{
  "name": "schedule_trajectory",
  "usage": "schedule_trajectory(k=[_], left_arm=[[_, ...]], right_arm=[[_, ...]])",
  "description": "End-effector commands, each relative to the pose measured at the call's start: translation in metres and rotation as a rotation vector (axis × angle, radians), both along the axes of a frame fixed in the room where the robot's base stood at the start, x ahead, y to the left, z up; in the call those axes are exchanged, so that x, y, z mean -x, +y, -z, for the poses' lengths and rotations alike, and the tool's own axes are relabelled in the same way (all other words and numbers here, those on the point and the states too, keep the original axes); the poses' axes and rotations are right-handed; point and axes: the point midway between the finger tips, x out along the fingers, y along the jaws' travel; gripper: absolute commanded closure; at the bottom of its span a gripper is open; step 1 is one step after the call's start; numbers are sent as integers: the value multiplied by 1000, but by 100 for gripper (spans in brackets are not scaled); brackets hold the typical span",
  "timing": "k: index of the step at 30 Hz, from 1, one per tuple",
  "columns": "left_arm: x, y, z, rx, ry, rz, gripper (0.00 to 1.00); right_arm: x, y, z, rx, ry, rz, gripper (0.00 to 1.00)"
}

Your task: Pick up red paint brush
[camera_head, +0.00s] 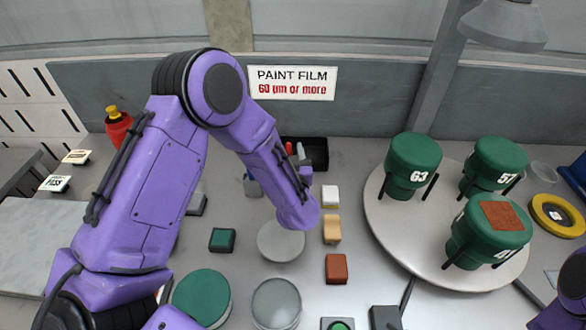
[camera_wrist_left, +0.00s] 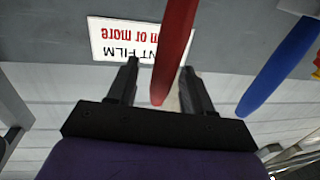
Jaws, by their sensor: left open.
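The red paint brush (camera_wrist_left: 174,50) shows in the left wrist view as a long red handle with a tapered end. It runs between the two fingers of my left gripper (camera_wrist_left: 159,66), which is open and not closed on it. Whether a finger touches the handle I cannot tell. In the head view a small red tip (camera_head: 289,148) shows at the black holder (camera_head: 318,150) near the back wall. My left arm hides the gripper and most of the brush there. My right gripper is not in view; only a purple bit of my right arm shows at the lower right edge.
A blue handle (camera_wrist_left: 280,65) stands close beside the red one in the left wrist view. A wall sign (camera_head: 291,82) is behind the holder. Colored blocks (camera_head: 332,229) lie in front. A round turntable (camera_head: 384,225) with green cans (camera_head: 412,165) is at right.

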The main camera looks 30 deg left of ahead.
Motion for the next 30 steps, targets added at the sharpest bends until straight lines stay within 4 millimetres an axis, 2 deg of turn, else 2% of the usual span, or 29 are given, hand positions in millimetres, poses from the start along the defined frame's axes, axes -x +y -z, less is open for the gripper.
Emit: schedule_trajectory(k=[6, 8, 9, 11, 22, 26, 30], left_arm=[[-2, 0, 1, 0, 0, 2, 49], [-2, 0, 1, 0, 0, 2, 69], [-2, 0, 1, 0, 0, 2, 82], [-2, 0, 1, 0, 0, 2, 100], [-2, -1, -5, 0, -1, 2, 100], [-2, -1, -22, 1, -4, 2, 100], [-2, -1, -47, 2, -5, 2, 100]], right_arm=[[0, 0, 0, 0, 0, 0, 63], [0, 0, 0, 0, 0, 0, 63], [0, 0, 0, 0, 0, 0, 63], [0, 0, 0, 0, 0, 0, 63], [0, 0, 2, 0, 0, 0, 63], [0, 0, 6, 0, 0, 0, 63], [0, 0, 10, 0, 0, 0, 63]])
